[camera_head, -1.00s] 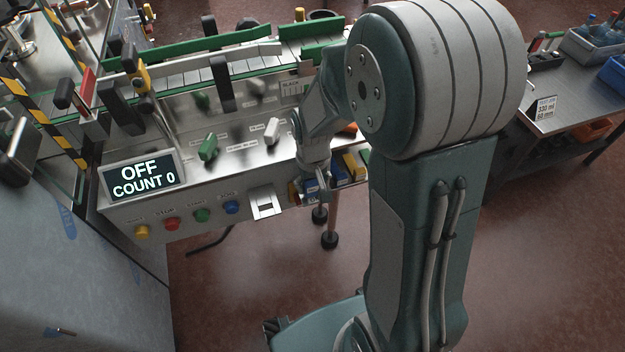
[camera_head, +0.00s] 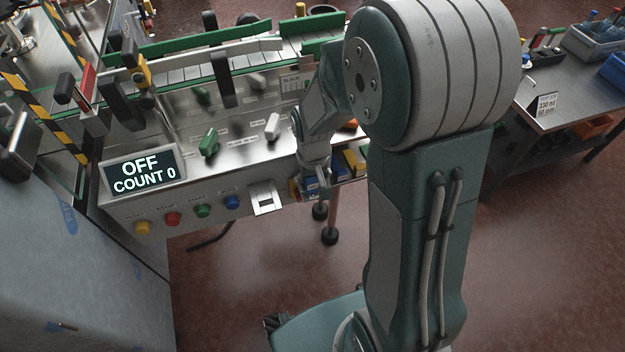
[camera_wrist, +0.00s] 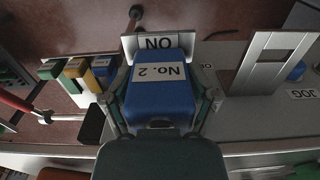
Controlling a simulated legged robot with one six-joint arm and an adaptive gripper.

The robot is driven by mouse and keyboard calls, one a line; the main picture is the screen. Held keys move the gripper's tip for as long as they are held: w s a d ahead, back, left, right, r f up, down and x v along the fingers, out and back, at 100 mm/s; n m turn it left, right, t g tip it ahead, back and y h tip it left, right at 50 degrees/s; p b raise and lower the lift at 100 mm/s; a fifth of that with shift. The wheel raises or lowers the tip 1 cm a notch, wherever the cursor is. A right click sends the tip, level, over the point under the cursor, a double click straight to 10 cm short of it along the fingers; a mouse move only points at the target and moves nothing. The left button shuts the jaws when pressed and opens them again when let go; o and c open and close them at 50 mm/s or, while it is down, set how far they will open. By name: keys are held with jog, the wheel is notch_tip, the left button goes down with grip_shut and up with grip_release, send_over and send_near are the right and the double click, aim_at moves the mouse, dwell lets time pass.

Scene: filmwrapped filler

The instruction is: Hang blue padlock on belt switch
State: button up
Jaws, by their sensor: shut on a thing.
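A blue padlock labelled "No. 2" (camera_wrist: 160,92) is between the two fingers of my gripper (camera_wrist: 162,108) in the wrist view, and the gripper is shut on it. Its label appears upside down there. A pale plate with dark lettering (camera_wrist: 158,43) shows just beyond the padlock; the shackle is not clearly visible. In the head view my gripper (camera_head: 312,184) is at the right end of the console front, partly hidden by my arm. A slotted metal bracket (camera_head: 264,197), possibly part of the belt switch, is left of it; it also shows in the wrist view (camera_wrist: 262,62).
Push buttons, including a blue one (camera_head: 232,202), line the console front. A display (camera_head: 143,172) reads "OFF COUNT 0". Green (camera_head: 209,142) and white (camera_head: 272,127) handles stand on the panel.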

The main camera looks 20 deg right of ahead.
jog(key=shift+s+f, duration=0.15)
jog(key=shift+f, duration=0.1)
jog(key=o, duration=1.2)
jog(key=shift+c, duration=0.2)
jog(key=shift+r, duration=0.3)
notch_tip(320, 180, up, 10)
jog(key=shift+r, duration=0.65)
